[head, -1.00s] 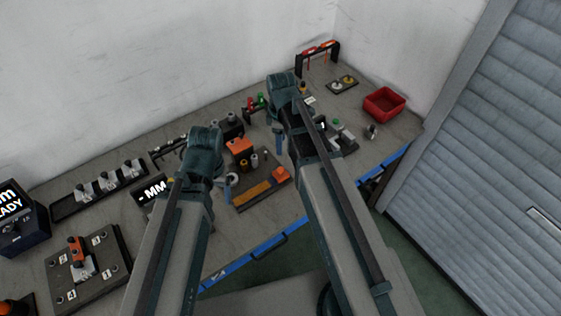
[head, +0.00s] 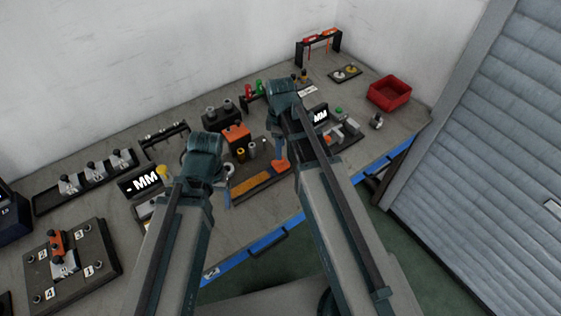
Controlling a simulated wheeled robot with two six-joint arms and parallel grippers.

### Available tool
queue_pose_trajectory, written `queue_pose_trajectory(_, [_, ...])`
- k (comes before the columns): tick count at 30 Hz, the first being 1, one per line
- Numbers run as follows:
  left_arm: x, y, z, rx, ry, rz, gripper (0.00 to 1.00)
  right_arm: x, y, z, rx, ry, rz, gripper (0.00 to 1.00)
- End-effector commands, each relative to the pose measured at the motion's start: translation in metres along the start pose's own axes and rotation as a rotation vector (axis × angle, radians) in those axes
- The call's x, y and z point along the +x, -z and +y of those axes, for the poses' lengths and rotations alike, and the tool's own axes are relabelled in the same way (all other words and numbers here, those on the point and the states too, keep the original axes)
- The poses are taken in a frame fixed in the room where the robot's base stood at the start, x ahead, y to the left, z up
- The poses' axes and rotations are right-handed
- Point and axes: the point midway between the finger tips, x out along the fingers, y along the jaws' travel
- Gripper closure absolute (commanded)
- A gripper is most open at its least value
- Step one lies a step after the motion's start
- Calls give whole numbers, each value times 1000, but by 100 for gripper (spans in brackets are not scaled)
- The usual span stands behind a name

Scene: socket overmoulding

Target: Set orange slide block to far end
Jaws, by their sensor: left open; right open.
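A small orange block (head: 281,165), which looks like the slide block, sits at the right end of a dark board. A yellow-orange strip (head: 252,187) runs along this board's front. My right gripper (head: 280,150) is open, with its fingers pointing down just above or around the orange block; I cannot tell if they touch it. The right arm hides part of the board's right side. My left gripper (head: 227,194) is open and empty, left of the strip's left end. Its arm hides the area behind it.
An orange-topped box (head: 236,133) and small cylinders (head: 252,148) stand behind the strip. A dark plate with an orange clamp (head: 56,243) lies at left. A display (head: 146,180) stands left of my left gripper. A red bin (head: 389,92) is at the far right.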

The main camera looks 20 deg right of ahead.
Motion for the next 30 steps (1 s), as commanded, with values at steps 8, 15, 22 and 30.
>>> queue_pose_trajectory(8, [41, 2, 4, 0, 0, 0, 24, 41, 0, 0, 0, 0, 0, 39])
queue_pose_trajectory(15, [46, 3, 4, 0, 0, 0, 24, 46, 0, 0, 0, 0, 0, 39])
queue_pose_trajectory(22, [45, 3, 4, 0, 0, 0, 24, 45, 0, 0, 0, 0, 0, 50])
queue_pose_trajectory(30, [45, 3, 4, 0, 0, 0, 24, 46, 0, 0, 0, 0, 0, 98])
